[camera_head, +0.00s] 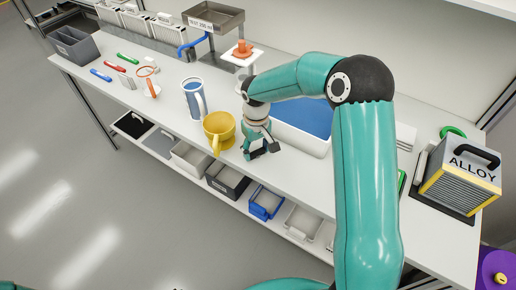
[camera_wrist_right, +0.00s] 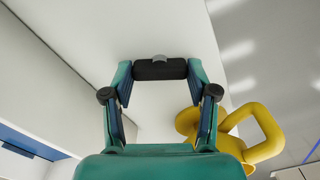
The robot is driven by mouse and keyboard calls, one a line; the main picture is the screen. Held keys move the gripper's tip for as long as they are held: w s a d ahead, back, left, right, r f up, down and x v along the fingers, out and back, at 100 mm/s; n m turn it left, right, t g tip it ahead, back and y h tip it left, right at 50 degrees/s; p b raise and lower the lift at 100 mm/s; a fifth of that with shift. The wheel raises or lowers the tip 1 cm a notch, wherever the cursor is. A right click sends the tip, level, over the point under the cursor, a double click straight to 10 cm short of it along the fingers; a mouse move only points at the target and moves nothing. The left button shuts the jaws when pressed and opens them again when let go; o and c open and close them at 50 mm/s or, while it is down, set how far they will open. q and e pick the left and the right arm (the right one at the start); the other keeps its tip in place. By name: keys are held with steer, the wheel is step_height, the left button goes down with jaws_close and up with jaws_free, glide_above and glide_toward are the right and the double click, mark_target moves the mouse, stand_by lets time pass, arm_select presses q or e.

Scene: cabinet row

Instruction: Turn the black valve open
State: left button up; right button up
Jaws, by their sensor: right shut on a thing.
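An orange valve-like piece (camera_head: 243,49) sits on a white stand behind. My left gripper is not in view.
The mug also shows in the right wrist view (camera_wrist_right: 262,150). A blue-topped white box (camera_head: 302,118) lies behind my arm. The ALLOY case (camera_head: 458,185) stands at the right. Drawers and bins (camera_head: 228,180) sit below.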

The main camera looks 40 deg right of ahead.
steer(key=n, duration=0.5)
steer(key=shift+w+r, duration=0.15)
steer(key=shift+w, duration=0.05)
stand_by(0.5)
steer(key=o, duration=1.1)
steer(key=shift+c, duration=0.2)
steer(key=shift+o, duration=0.5)
steer(key=shift+s, duration=0.1)
step_height(320, 180, up, 12)
